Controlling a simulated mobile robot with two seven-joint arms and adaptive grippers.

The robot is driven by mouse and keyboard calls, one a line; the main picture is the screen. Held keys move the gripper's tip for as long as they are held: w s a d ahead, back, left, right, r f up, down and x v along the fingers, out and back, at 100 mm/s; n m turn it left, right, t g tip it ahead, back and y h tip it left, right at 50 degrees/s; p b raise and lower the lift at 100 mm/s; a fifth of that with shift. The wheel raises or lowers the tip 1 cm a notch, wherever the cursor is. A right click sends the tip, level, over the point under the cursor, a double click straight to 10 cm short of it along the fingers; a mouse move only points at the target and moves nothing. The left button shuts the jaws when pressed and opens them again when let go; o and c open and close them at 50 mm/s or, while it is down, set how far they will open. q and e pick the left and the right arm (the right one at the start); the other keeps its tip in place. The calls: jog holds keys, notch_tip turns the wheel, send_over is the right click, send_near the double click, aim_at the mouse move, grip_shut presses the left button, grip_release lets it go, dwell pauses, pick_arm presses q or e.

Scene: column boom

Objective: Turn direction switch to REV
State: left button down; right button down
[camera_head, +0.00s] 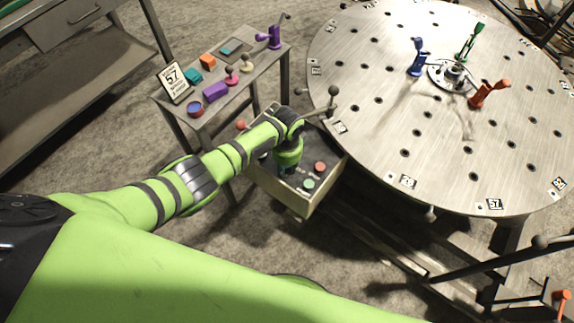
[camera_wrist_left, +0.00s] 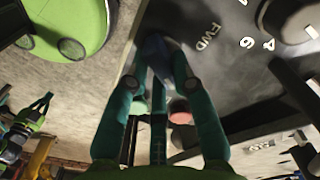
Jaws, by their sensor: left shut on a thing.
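The control box (camera_head: 290,197) stands between the small bench and the round table. My left gripper (camera_head: 287,170) points down at its dark top panel; the hand hides the switch in the head view. A white FWD label (camera_wrist_left: 208,37) lies just right of the knob. No REV label is readable, and I cannot tell the exact setting. My right gripper is not in view.
A red button (camera_head: 320,167) and a green button (camera_head: 308,184) sit on the panel near the hand. The round perforated table (camera_head: 400,120) is close on the right. A small bench (camera_head: 240,85) with coloured parts stands behind left.

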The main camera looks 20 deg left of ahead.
pick_arm(q)
jog(key=c, duration=1)
grip_release()
jog(key=shift+c, duration=0.2)
notch_tip(320, 180, up, 12)
